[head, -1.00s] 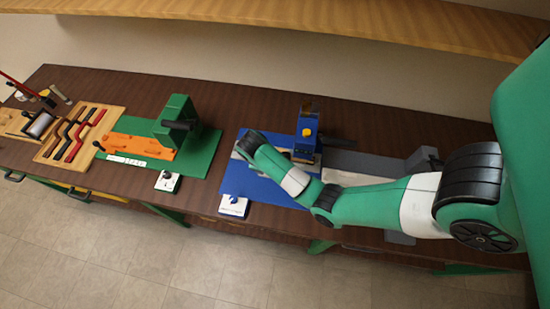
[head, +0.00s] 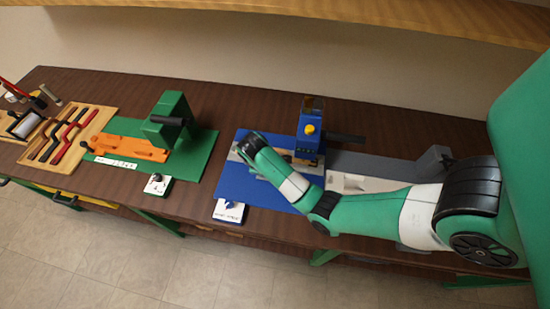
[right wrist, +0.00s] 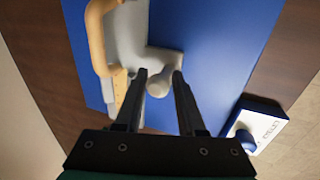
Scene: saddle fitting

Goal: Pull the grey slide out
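The grey slide (right wrist: 125,35) lies on the blue base plate (right wrist: 215,50) in the right wrist view, with a rounded grey knob (right wrist: 158,86) joined to it. My right gripper (right wrist: 159,75) is open, with one black finger on each side of the knob. Small gaps seem to show between fingers and knob. In the head view my right wrist covers most of the slide, and only a grey strip (head: 233,155) shows at its left. The blue press-like fixture (head: 311,125) with a yellow knob stands behind the wrist. My left gripper is not in view.
A tan curved part (right wrist: 97,35) lies along the slide. A white switch box (head: 229,211) sits at the blue plate's front edge. A green fixture (head: 172,120) with an orange slide (head: 128,148) stands left, beyond a strip of bare table.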

